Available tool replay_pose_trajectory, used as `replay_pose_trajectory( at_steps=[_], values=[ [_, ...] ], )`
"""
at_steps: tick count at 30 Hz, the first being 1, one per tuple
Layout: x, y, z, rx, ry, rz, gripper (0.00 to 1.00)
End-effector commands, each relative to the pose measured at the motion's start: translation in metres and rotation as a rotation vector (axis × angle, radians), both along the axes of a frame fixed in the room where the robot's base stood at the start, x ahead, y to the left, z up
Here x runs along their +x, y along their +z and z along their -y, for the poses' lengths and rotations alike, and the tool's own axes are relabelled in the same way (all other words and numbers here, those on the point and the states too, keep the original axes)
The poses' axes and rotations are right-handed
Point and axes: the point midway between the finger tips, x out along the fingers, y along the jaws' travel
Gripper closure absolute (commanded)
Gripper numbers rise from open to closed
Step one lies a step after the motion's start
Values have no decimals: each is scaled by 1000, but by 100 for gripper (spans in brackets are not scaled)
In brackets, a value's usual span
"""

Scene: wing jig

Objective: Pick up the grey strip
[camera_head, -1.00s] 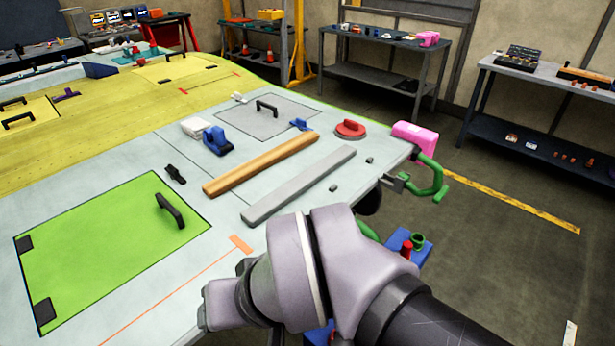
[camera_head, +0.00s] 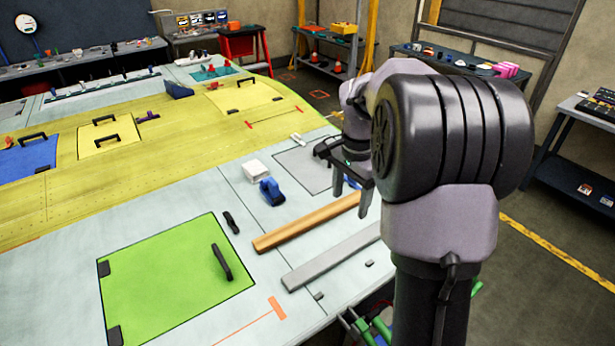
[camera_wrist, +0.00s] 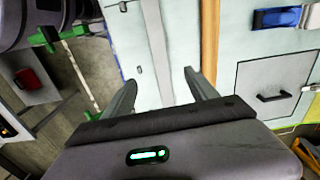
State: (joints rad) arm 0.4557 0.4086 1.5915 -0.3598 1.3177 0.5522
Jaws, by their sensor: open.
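The grey strip (camera_head: 330,258) lies flat on the pale wing panel, beside and parallel to a wooden strip (camera_head: 305,220). My arm hides the strip's far right end in the head view. My gripper (camera_head: 351,193) is open and empty, pointing down above the panel near the far ends of both strips. In the wrist view the grey strip (camera_wrist: 155,40) runs between my open fingers (camera_wrist: 160,78), with the wooden strip (camera_wrist: 209,40) to its right. My gripper appears apart from the grey strip.
A green panel with a handle (camera_head: 175,280) lies to the left. A blue tool (camera_head: 271,191), a white block (camera_head: 256,170) and a black handle (camera_head: 231,223) sit near the wooden strip. Green clamps (camera_head: 370,328) are at the panel's near edge.

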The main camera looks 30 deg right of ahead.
Motion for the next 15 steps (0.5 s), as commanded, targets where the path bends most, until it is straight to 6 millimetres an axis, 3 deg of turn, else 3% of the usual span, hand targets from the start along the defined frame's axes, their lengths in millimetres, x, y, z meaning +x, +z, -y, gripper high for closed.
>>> replay_pose_trajectory(
  at_steps=[3, 12, 15],
  values=[
    [3, -13, 16, 4, -50, -29, 33],
    [3, -103, 15, 5, -49, -29, 33],
    [3, -122, 15, 4, -48, -28, 33]
  ],
)
